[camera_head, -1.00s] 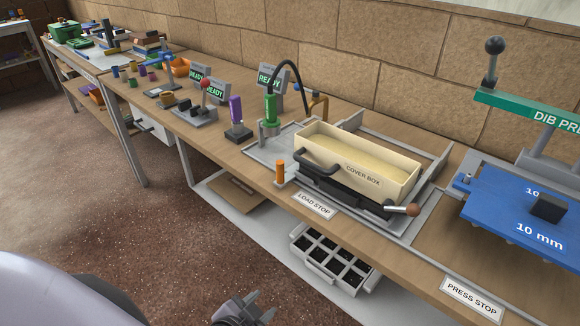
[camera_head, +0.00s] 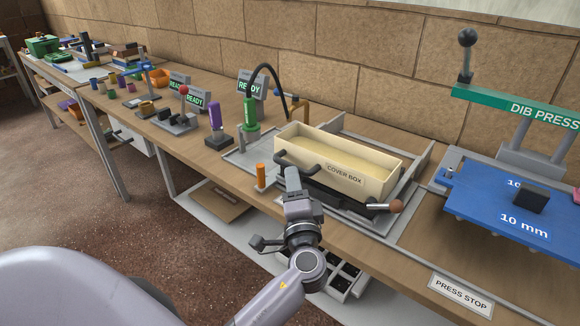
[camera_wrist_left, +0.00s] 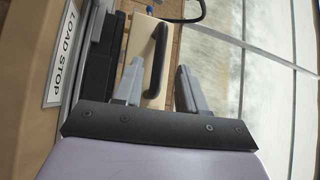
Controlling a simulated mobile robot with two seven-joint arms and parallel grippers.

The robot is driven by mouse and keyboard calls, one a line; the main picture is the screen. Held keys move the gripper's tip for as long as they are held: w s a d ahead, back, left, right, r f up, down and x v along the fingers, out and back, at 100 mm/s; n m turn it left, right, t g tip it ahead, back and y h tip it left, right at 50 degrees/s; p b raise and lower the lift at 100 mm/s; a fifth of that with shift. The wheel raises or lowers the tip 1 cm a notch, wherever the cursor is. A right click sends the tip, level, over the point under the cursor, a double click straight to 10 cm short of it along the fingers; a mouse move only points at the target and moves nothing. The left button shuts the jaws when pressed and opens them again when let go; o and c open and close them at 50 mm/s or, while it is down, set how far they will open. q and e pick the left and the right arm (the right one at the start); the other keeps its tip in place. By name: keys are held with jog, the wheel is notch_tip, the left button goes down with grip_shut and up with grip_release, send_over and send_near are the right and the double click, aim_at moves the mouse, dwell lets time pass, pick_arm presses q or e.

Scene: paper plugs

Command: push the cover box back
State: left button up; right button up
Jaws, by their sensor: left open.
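The cover box (camera_head: 345,175) is a long cream open-topped box with a black handle (camera_head: 283,158) at its left front. It sits on a dark carriage in a grey frame on the bench. My left gripper (camera_head: 292,178) is in front of the box, close to the handle. In the left wrist view, my open left gripper (camera_wrist_left: 160,88) has one finger on each side of the black handle (camera_wrist_left: 158,60), with the cream box (camera_wrist_left: 143,42) beyond. I cannot tell whether the fingers touch the handle. My right gripper is not in view.
An orange peg (camera_head: 261,176) stands left of my gripper. A lever with a brown knob (camera_head: 396,206) is at the frame's front right. A green tool with a black hose (camera_head: 251,110) stands behind left. The blue press (camera_head: 510,215) is to the right.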

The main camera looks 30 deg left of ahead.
aim_at(290, 164)
pick_arm(q)
jog(key=p+x, duration=0.1)
jog(key=x, duration=0.5)
jog(key=shift+c, duration=0.3)
grip_shut()
